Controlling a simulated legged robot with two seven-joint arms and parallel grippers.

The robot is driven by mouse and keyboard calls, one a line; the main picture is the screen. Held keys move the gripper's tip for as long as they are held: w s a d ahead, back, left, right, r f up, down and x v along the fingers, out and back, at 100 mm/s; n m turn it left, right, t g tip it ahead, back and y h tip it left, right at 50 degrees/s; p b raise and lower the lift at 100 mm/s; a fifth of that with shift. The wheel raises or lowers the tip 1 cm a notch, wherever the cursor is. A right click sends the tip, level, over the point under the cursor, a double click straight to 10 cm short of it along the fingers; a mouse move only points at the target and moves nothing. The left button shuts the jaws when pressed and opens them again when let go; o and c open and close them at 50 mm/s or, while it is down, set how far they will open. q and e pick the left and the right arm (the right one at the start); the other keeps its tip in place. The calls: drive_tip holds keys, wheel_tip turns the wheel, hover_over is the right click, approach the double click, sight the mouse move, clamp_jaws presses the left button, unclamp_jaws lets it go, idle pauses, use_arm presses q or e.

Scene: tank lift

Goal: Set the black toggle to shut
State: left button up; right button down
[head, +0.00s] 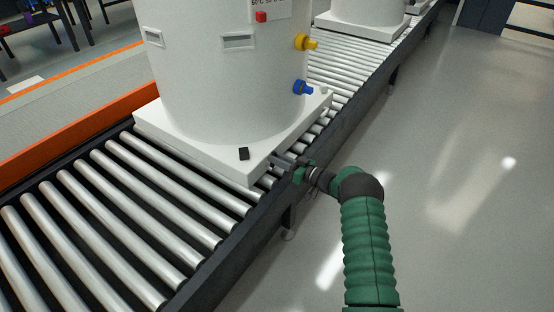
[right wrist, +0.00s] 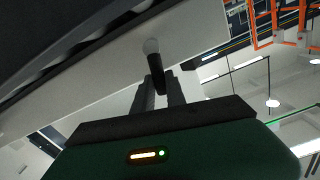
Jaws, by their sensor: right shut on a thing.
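A large white tank (head: 215,75) stands upright on a square white base (head: 225,162) on the roller conveyor. My right gripper (head: 281,161) is at the side of this base, near its front right corner. In the right wrist view, my right gripper (right wrist: 160,88) is shut on a short black toggle (right wrist: 157,68). The toggle stands out from a round grey boss (right wrist: 151,46) on a pale surface. In the head view the toggle is hidden at the fingertips. My left gripper is not in view.
A yellow valve (head: 306,42) and a blue valve (head: 302,87) stick out of the tank. The conveyor's dark side rail (head: 222,268) runs beside my arm. The floor at right is clear.

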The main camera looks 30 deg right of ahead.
drive_tip(key=shift+s+f, duration=0.15)
drive_tip(key=shift+f, duration=0.35)
drive_tip(key=c, duration=1.4)
unclamp_jaws()
drive_tip(key=shift+o, duration=0.2)
drive_tip(key=shift+r, duration=0.25)
drive_tip(key=shift+d+r, duration=0.1)
drive_tip(key=shift+d, duration=0.05)
drive_tip(key=p+v, duration=0.5)
drive_tip(key=v, duration=1.1)
drive_tip(key=shift+s+f+p, duration=0.25)
drive_tip(key=shift+p, duration=0.1)
drive_tip(key=shift+d, duration=0.1)
